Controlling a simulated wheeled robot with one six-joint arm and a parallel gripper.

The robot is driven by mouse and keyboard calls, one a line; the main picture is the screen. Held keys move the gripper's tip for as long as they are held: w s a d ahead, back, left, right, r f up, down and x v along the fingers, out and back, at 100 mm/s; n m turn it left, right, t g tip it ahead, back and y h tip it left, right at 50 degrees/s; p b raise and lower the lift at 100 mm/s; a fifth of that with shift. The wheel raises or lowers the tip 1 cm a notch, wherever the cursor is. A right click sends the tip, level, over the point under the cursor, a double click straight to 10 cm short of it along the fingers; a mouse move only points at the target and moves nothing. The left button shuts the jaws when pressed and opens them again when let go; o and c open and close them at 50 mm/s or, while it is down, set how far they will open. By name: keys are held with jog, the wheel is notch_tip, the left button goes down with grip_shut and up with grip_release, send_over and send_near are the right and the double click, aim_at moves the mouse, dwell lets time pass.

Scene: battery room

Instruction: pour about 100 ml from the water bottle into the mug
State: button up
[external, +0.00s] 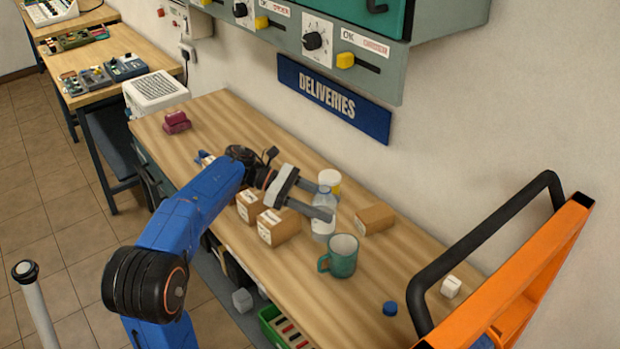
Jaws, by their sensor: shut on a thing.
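A clear water bottle (322,228) with a pale label stands upright on the wooden bench. My gripper (328,202) comes in from the left and is shut on the bottle's upper part. The bottle's top shows a little above the fingers, with no cap that I can make out. The teal mug (343,262) stands upright just in front and to the right of the bottle, its opening up and its handle to the left. The mug's inside looks pale, and I cannot tell whether it holds water. The water level in the bottle is unclear.
Cardboard boxes (279,226) stand left of the bottle and another box (375,218) lies right of it. A white and yellow tub (330,179) is behind the bottle. A blue cap (390,308) and white cube (451,286) lie at the right.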

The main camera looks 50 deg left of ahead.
jog(key=shift+f, duration=0.85)
jog(key=shift+d+r+y, duration=0.1)
jog(key=shift+y, duration=0.3)
